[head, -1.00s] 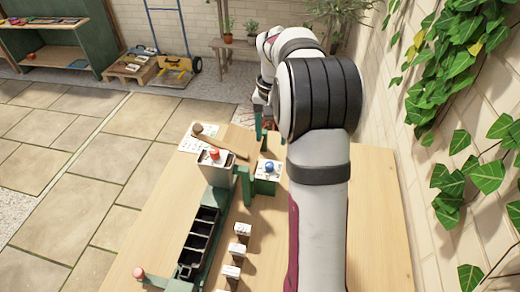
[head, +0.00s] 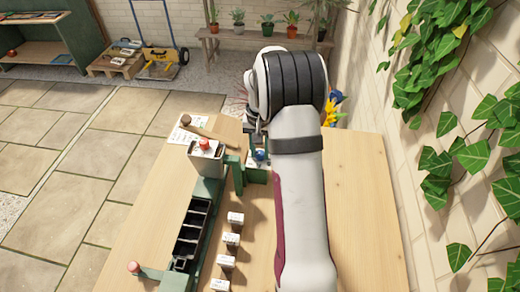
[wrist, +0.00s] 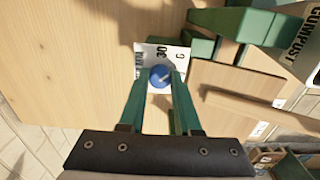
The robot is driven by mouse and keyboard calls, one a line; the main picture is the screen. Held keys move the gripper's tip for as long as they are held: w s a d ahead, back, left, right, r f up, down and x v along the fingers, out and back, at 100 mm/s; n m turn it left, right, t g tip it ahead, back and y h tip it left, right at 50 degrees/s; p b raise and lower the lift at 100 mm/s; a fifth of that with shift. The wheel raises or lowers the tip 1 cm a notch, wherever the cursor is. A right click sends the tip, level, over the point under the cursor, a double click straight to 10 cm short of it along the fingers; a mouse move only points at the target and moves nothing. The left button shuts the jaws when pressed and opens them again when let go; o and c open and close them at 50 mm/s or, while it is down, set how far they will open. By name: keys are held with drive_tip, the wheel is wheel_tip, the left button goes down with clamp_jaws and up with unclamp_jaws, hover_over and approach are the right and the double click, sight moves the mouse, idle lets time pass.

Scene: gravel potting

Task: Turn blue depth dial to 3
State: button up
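In the head view the dial (head: 260,155) shows small just below my gripper, partly covered by the arm.
A green stand with a red-topped hopper (head: 205,148) is left of the dial. A black tray (head: 194,228) and several small labelled blocks (head: 232,240) are nearer. A wooden-handled tool (head: 192,127) lies at the back. The table's right side is clear.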

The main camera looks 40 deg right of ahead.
clamp_jaws()
drive_tip(key=shift+m, duration=0.3)
drive_tip(key=m, duration=0.4)
drive_tip(key=shift+m, duration=2.1)
drive_tip(key=o, duration=0.6)
unclamp_jaws()
